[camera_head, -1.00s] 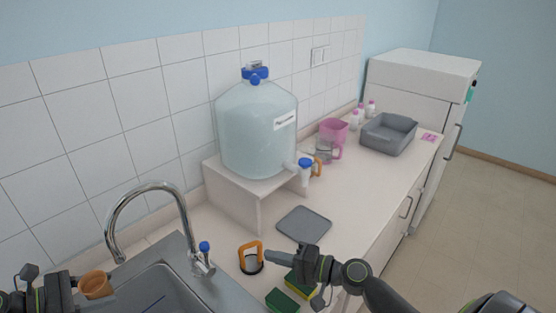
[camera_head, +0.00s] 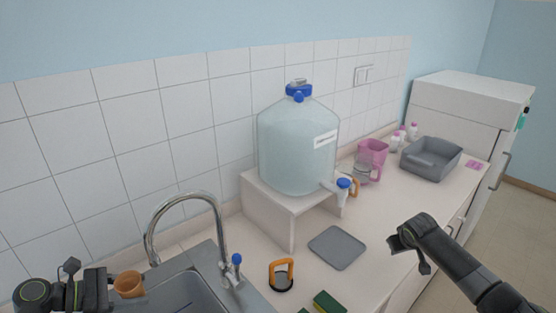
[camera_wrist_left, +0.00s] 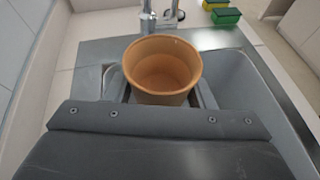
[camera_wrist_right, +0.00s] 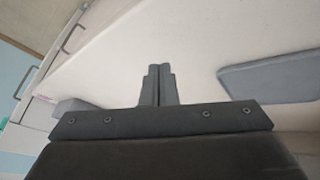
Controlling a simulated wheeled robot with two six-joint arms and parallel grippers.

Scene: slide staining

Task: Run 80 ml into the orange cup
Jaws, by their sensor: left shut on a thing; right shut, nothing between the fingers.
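The orange cup (camera_head: 129,284) is upright in my left gripper (camera_head: 112,288), over the left side of the sink. In the left wrist view the cup (camera_wrist_left: 162,68) looks empty, with the fingers shut on it. A large clear carboy (camera_head: 297,148) with a blue cap and a label stands on a white riser (camera_head: 262,207). Its spigot with a blue knob (camera_head: 344,184) points out at the front right, over the counter. My right gripper (camera_wrist_right: 158,84) is shut and empty above the counter; its fingers are hard to see in the head view.
A grey mat (camera_head: 338,248) lies in front of the riser. An orange-handled tool (camera_head: 281,275) and a green-yellow sponge (camera_head: 328,302) lie near the sink (camera_head: 205,297) and faucet (camera_head: 185,197). A pink jug (camera_head: 372,153), clear jug (camera_head: 362,174) and grey tub (camera_head: 431,158) stand farther back.

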